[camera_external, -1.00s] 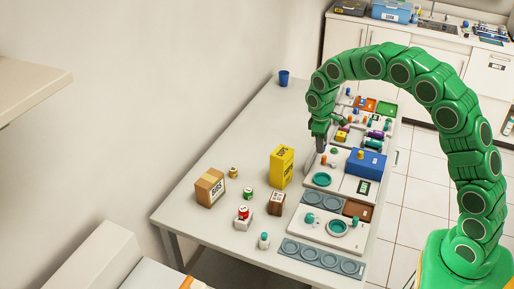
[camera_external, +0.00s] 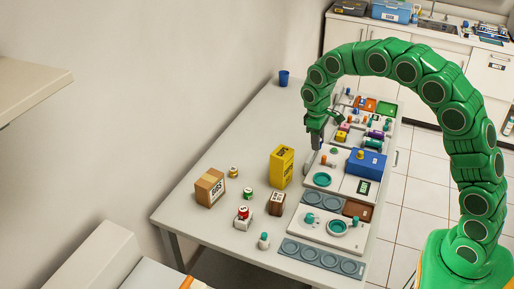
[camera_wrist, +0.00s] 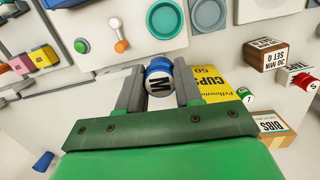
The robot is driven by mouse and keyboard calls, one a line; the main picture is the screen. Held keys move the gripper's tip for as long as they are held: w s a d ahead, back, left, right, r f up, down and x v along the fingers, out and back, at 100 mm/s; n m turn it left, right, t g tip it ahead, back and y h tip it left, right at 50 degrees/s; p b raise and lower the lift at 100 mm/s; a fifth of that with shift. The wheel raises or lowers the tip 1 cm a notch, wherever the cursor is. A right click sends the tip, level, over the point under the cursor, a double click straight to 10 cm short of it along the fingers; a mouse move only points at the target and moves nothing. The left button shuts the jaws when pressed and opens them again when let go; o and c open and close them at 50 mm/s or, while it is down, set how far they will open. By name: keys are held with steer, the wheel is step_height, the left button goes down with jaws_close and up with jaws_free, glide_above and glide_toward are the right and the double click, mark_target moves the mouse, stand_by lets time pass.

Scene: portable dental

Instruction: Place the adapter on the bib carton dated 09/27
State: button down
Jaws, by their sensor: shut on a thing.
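My gripper (camera_wrist: 158,90) is shut on a blue cylindrical piece (camera_wrist: 160,66) with a white face marked M, which I take to be the adapter. In the external view my gripper (camera_external: 316,137) is above the far half of the table, and the piece is too small to make out there. The bib carton (camera_external: 210,188), a brown box with a white label reading BIBS, stands at the table's left, well apart from my gripper. The carton shows partly at the lower right of the wrist view (camera_wrist: 268,124). I cannot read its date.
A yellow cups carton (camera_external: 282,167) stands between my gripper and the bib carton. Trays and a blue box (camera_external: 367,163) line the right side. The far left table is clear except a blue cup (camera_external: 283,77).

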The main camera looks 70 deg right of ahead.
steer(key=w+a+r+m, duration=0.1)
steer(key=w+a+r, duration=0.3)
steer(key=a, duration=0.3)
steer(key=w+a+r, duration=0.4)
steer(key=a, duration=0.4)
steer(key=w+a+r+m, duration=0.1)
steer(key=w+a+r, duration=0.4)
steer(key=a, duration=0.3)
steer(key=shift+m, duration=0.3)
steer(key=shift+d, duration=0.15)
steer(key=d+f+m, duration=0.1)
steer(key=d+f, duration=0.1)
steer(key=d, duration=0.2)
steer(key=d+f+m, duration=0.2)
steer(key=d, duration=0.2)
steer(key=d+f+m, duration=0.1)
steer(key=d+f, duration=0.2)
steer(key=d, duration=0.1)
steer(key=shift+s+d+y, duration=0.25)
steer(key=shift+s+y, duration=0.15)
steer(key=s+d+f+m, duration=0.4)
steer(key=d+f, duration=0.2)
steer(key=d, duration=0.4)
steer(key=m+t, duration=0.1)
steer(key=m, duration=0.6)
glide_above(298, 161)
step_height(298, 161, down, 8)
steer(key=shift+y, duration=0.3)
steer(key=shift+d+f, duration=0.15)
steer(key=shift+f, duration=3.5)
